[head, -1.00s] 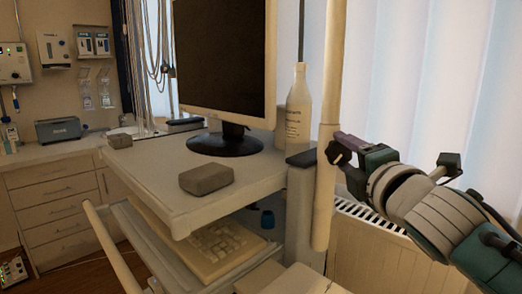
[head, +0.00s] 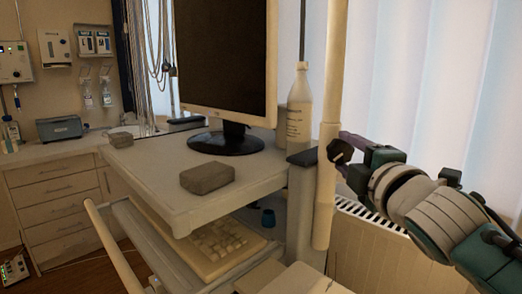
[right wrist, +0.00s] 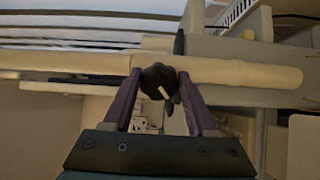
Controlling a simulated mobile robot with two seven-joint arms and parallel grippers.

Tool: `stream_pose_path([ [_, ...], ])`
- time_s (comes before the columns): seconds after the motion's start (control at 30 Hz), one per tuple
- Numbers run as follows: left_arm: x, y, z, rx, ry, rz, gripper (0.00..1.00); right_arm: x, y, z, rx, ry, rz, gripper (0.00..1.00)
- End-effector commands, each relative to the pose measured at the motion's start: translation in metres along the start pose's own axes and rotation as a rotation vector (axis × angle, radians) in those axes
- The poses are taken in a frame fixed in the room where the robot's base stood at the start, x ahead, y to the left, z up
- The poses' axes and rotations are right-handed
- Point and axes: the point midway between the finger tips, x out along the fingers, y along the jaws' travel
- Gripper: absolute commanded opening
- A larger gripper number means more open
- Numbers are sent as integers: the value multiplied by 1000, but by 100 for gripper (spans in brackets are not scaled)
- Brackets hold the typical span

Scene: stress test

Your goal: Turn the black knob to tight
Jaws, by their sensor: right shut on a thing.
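The black knob (head: 340,151) sits on the side of a cream vertical pole (head: 327,130) in the head view. In the right wrist view the black knob (right wrist: 159,80) has a lobed rim and a pale mark on its face. My right gripper (right wrist: 154,83) has its two purple fingers on either side of the knob, shut on it. In the head view my right gripper (head: 345,152) reaches the pole from the right and partly hides the knob. My left gripper is not in view.
A cart shelf (head: 150,185) with a monitor (head: 225,60) and a grey block (head: 207,178) stands left of the pole. A white bottle (head: 299,110) is close behind the pole. A radiator (head: 370,240) stands below my right arm.

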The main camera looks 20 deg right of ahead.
Motion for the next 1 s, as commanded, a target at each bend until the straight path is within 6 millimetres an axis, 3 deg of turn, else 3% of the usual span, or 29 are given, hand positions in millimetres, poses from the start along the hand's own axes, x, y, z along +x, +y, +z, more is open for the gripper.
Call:
stream_pose_path([
  [0.03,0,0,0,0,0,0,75,0,0,0,2,1,1,2],
  [0.07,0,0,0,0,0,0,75,0,1,0,2,1,1,60],
  [0.3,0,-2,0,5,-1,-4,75,0,0,0,0,1,1,87],
  [0.67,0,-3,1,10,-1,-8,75,-6,0,0,-1,1,0,87],
  [1.0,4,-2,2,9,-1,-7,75,-66,-2,0,0,1,-3,87],
])
